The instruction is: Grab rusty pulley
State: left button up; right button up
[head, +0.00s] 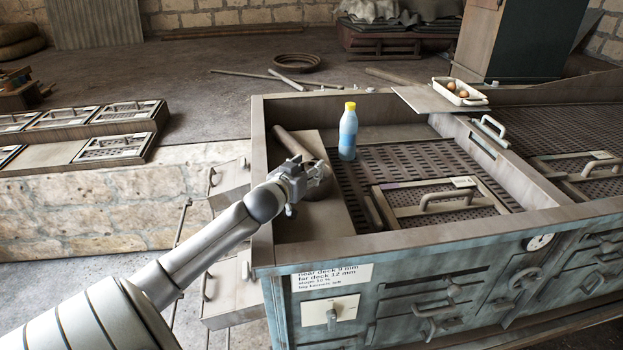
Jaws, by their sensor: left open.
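My left gripper (298,179) is open, over the left end of the large blue-grey machine box (430,243). A dark brown rounded thing (319,184) lies just beyond its fingers, on a plain brown ledge inside the box. The gripper partly covers it, and I cannot tell whether they touch or whether it is the rusty pulley. A brown bar like a handle (292,143) runs from it toward the back left. A rusty-brown ring (297,62) lies on the floor far behind. No belt shows clearly. My right gripper is not in view.
A blue bottle with a yellow cap (348,134) stands inside the box. A handled perforated panel (440,203) lies at right. A white tray (461,97) with several round brown items rests on a board at the back rim. Raised box walls surround the gripper area.

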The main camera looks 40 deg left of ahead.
aim_at(312, 164)
pick_arm(q)
jog(key=shift+p+x, duration=0.3)
jog(key=shift+x, duration=1.3)
jog(key=shift+c, duration=0.5)
grip_shut()
jog(key=shift+r, duration=0.35)
jog(key=shift+f, duration=0.1)
